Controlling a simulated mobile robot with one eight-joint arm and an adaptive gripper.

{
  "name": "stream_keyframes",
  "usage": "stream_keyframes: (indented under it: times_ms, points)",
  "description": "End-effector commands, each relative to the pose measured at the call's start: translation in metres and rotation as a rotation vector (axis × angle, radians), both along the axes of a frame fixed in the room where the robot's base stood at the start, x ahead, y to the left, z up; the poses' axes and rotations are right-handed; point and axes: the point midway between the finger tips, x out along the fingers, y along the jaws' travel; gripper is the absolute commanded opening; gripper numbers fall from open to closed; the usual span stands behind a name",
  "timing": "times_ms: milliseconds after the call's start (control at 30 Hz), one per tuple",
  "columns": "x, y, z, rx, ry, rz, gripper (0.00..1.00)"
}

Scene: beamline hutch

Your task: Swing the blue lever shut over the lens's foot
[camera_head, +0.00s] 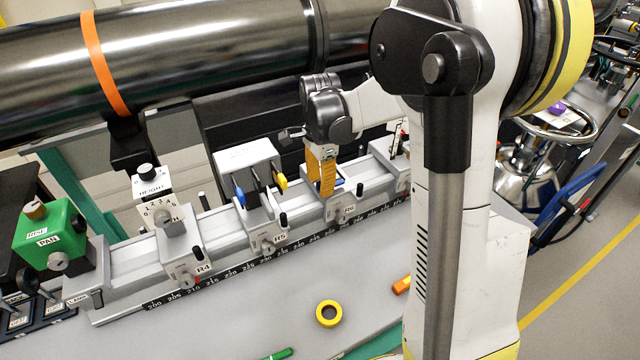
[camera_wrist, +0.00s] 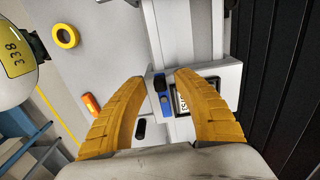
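My gripper (camera_head: 326,190) points down over the rail carrier marked R6 (camera_head: 349,210); in the head view its orange fingers overlap each other. In the wrist view my gripper (camera_wrist: 161,77) is open, its two ribbed fingers apart. A blue lever (camera_wrist: 159,84) shows between the fingertips, with a darker round part at its lower end; I cannot tell whether a finger touches it. Beside the lever is a dark-framed label (camera_wrist: 182,99), partly hidden by a finger. The lens and its foot cannot be made out clearly.
Carriers R5 (camera_head: 270,240) and R4 (camera_head: 185,268) stand left along the rail; R5 bears a white block with blue and yellow levers. A large dark pipe (camera_head: 200,55) runs behind. Yellow tape (camera_head: 328,313) and an orange object (camera_head: 401,285) lie on the bench in front.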

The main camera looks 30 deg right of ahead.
Motion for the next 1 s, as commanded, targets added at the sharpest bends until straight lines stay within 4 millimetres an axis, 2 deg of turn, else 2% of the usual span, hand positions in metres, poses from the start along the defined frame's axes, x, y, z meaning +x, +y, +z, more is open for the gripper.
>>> stream_keyframes:
  times_ms: [67, 100, 167, 200, 667, 1000]
  points:
    - [0.0, 0.0, 0.0003, 0.0, 0.0, 0.0, 0.35]
    - [0.0, 0.0, 0.0003, 0.0, 0.0, 0.0, 0.23]
    - [0.0001, 0.0, 0.0003, 0.0, 0.0, 0.0, 0.04]
    - [0.0, 0.0, 0.0003, 0.0, 0.0, 0.0, 0.0]
    - [-0.0013, 0.0, 0.0003, 0.0, 0.0, 0.038, 0.0]
    - [-0.0082, -0.0013, 0.0006, 0.0, 0.0, 0.26, 0.0]
